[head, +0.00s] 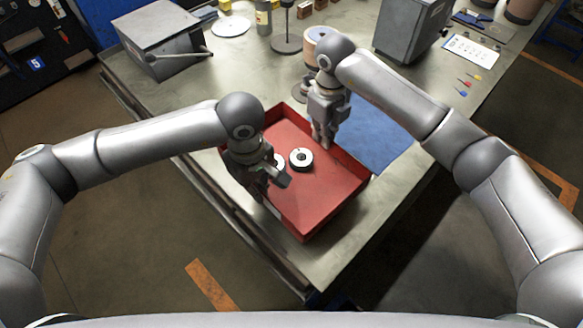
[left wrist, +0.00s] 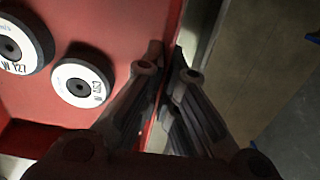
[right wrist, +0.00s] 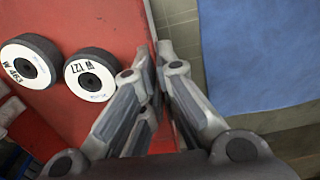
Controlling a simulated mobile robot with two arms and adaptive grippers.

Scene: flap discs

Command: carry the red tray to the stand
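The red tray (head: 330,190) is on the metal workbench near its front corner; whether it touches the bench is unclear. Two flap discs lie in it: one shows fully (head: 301,158), the other (head: 279,161) is partly hidden by my left gripper. My left gripper (head: 280,178) is at the tray's left wall, its fingers close together on both sides of the wall (left wrist: 174,25). My right gripper (head: 323,140) is at the opposite wall, its fingers closed about that wall (right wrist: 151,18). A rod on a round dark base (head: 287,43), perhaps the stand, is at the back.
A blue mat (head: 385,140) lies right of the tray. A grey box with a handle (head: 160,40) is at the back left, and a grey machine (head: 410,30) at the back right. A copper-coloured spool (head: 318,47) stands behind my right gripper. The bench left of the tray is bare.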

